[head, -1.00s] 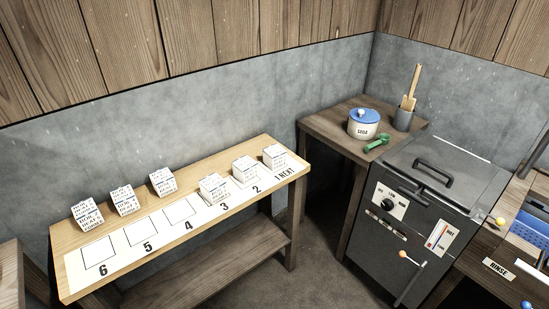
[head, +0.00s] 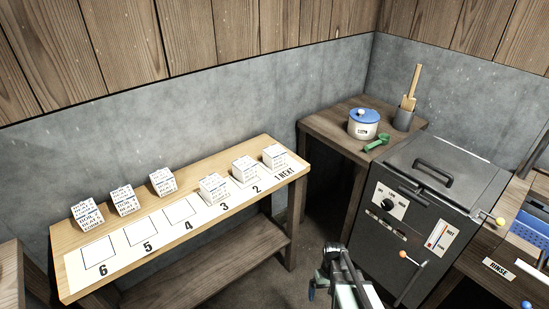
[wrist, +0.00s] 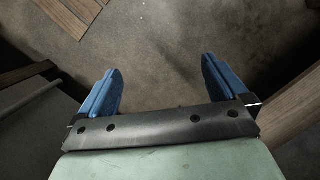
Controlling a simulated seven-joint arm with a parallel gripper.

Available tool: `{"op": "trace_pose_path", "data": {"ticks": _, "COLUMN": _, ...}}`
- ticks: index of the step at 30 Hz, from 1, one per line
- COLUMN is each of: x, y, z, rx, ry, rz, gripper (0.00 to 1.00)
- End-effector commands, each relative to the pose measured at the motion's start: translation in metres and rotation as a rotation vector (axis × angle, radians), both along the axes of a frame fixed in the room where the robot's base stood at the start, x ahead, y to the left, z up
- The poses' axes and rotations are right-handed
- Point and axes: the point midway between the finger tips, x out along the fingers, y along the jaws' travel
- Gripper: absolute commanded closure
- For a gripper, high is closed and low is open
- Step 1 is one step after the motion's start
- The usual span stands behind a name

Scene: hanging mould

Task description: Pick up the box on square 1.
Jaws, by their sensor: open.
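The box on square 1 (head: 274,156) is a small white printed carton at the right end of the wooden table, by the label "1 NEXT". It stands on the white numbered strip (head: 120,271). My gripper (head: 318,284) is at the bottom of the head view, in front of and below the table's right end, well apart from the box. In the wrist view its two blue fingers (wrist: 160,92) are spread with nothing between them.
Boxes stand on squares 2 (head: 245,169) and 3 (head: 213,187); several more stand behind squares 4 to 6. A side table (head: 322,129) with a lidded soda pot (head: 363,125) is right of the box. A grey lidded machine (head: 420,215) stands further right.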

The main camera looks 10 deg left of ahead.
Motion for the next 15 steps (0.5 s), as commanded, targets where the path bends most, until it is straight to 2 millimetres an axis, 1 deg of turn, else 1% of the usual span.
{"op": "trace_pose_path", "data": {"ticks": 1, "x": 0.021, "y": 0.005, "z": 0.010, "rx": 0.007, "ry": -0.026, "rz": 0.013, "gripper": 0.00}}
{"op": "trace_pose_path", "data": {"ticks": 3, "x": 0.044, "y": 0.011, "z": 0.024, "rx": 0.017, "ry": -0.058, "rz": 0.031, "gripper": 0.00}}
{"op": "trace_pose_path", "data": {"ticks": 8, "x": 0.093, "y": 0.027, "z": 0.060, "rx": 0.040, "ry": -0.127, "rz": 0.073, "gripper": 0.00}}
{"op": "trace_pose_path", "data": {"ticks": 11, "x": 0.122, "y": 0.038, "z": 0.086, "rx": 0.053, "ry": -0.171, "rz": 0.099, "gripper": 0.00}}
{"op": "trace_pose_path", "data": {"ticks": 15, "x": 0.161, "y": 0.052, "z": 0.125, "rx": 0.071, "ry": -0.234, "rz": 0.138, "gripper": 0.00}}
